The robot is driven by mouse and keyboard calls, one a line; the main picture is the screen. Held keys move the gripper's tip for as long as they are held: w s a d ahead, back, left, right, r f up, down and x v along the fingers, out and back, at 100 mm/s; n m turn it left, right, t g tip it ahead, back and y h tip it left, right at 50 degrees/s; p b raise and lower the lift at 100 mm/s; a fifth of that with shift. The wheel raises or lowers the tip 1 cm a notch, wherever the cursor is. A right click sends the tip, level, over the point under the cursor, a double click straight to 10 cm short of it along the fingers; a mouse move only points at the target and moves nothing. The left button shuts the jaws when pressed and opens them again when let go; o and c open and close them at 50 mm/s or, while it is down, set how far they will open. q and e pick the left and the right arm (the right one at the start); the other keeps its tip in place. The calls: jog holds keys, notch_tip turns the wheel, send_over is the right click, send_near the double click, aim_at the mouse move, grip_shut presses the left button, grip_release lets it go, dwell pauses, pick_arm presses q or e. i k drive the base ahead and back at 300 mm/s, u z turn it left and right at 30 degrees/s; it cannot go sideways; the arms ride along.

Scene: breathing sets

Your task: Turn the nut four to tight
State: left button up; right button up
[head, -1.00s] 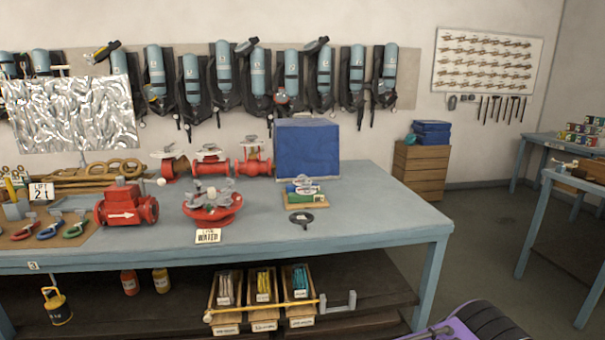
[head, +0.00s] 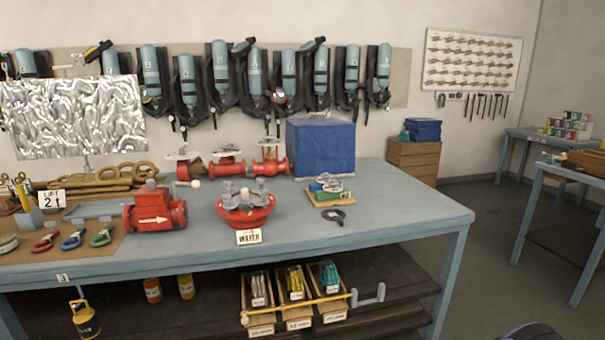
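A red round flange fitting (head: 246,215) stands on the blue-grey table near its front edge. Grey metal parts (head: 260,188) stick up from its top. They are too small to tell one nut from another, or how tight any is. A small lettered card (head: 249,237) stands in front of it; I cannot read it surely. A black ring-shaped tool (head: 333,216) lies on the table to the right. Neither of my grippers is in view.
The table (head: 405,212) is clear at its right end. A red valve body with a white arrow (head: 155,216) stands left of the flange, and a blue box (head: 321,147) behind it. Wooden bins (head: 257,309) sit on the lower shelf. Another table (head: 580,190) stands right, across open floor.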

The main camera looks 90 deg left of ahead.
aim_at(229, 190)
jog(key=k, duration=1.85)
jog(key=u, duration=1.45)
